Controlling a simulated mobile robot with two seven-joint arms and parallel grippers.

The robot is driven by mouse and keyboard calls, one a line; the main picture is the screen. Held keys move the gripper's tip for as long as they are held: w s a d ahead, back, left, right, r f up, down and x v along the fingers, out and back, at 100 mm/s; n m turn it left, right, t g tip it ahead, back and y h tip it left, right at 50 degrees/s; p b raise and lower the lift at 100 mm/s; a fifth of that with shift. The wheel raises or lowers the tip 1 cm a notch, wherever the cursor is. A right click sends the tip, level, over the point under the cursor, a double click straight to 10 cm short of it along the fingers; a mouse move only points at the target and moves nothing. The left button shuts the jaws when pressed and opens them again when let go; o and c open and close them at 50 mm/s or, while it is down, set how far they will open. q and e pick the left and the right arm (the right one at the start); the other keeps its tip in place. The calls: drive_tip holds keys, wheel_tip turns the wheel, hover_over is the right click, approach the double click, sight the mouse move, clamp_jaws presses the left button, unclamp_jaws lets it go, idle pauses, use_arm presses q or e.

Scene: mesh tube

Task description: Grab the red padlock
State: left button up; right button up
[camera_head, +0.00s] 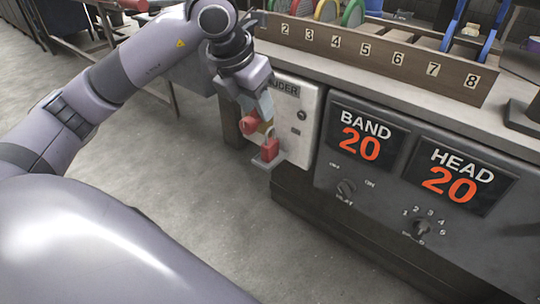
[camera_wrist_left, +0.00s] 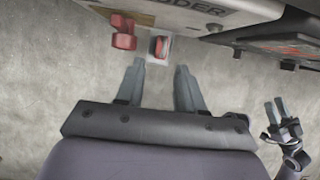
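The red padlock (camera_head: 270,149) sits upright on a small grey ledge (camera_head: 266,161) at the lower front of a light panel. In the left wrist view the padlock (camera_wrist_left: 161,46) shows just beyond my fingertips, roughly in line with the gap. My left gripper (camera_head: 259,108) is just above the padlock in the head view. The left wrist view shows the left gripper (camera_wrist_left: 160,72) open and empty, apart from the padlock. My right gripper (camera_wrist_left: 275,102) shows at the right of the left wrist view, fingers apart and empty.
A red knob (camera_head: 249,124) sticks out close left of the padlock, also in the left wrist view (camera_wrist_left: 123,32). The light panel (camera_head: 302,103) and dark console (camera_head: 368,160) stand to the right. Open grey floor (camera_head: 190,190) lies to the left.

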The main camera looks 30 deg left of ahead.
sight(269, 127)
use_arm(q)
drive_tip(key=x, duration=0.2)
drive_tip(key=b+x, duration=0.1)
drive_tip(key=x, duration=0.1)
drive_tip(key=b+x, duration=0.1)
drive_tip(key=x, duration=0.1)
drive_tip(key=shift+w+d+f, duration=0.1)
drive_tip(key=shift+w+d, duration=0.05)
drive_tip(key=shift+d, duration=0.2)
drive_tip(key=shift+w+f, duration=0.2)
drive_tip(key=shift+f, duration=0.1)
drive_tip(key=shift+r, duration=0.1)
clamp_jaws()
use_arm(e)
drive_tip(key=shift+w+a+f+m+y, duration=0.15)
drive_tip(key=shift+a+y, duration=0.2)
drive_tip(key=shift+a, duration=0.15)
drive_tip(key=shift+w+a+f+m+y, duration=0.1)
drive_tip(key=shift+a+m+y, duration=0.05)
drive_tip(key=shift+a+y, duration=0.25)
